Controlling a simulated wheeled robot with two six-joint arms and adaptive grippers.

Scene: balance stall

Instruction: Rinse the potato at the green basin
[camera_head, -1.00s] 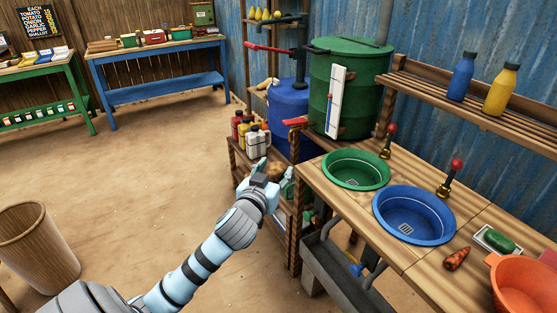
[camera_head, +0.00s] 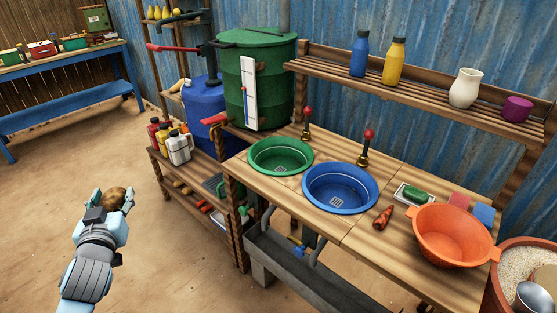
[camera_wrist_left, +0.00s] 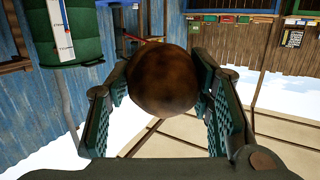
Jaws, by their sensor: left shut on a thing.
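The potato (camera_head: 115,196) is brown and round. My left gripper (camera_head: 113,200) is shut on it and holds it in the air at the lower left, left of the wash bench. In the left wrist view the potato (camera_wrist_left: 163,80) sits between the two green-padded fingers. The green basin (camera_head: 280,156) is set in the wooden bench top, right of my left gripper and well apart from it. It looks empty, with a grate at its bottom. A brass tap with a red knob (camera_head: 307,115) stands behind it. My right gripper is not in view.
A blue basin (camera_head: 340,188) sits right of the green one. A low shelf with jugs (camera_head: 178,147) stands left of the bench. The floor around my left gripper is clear.

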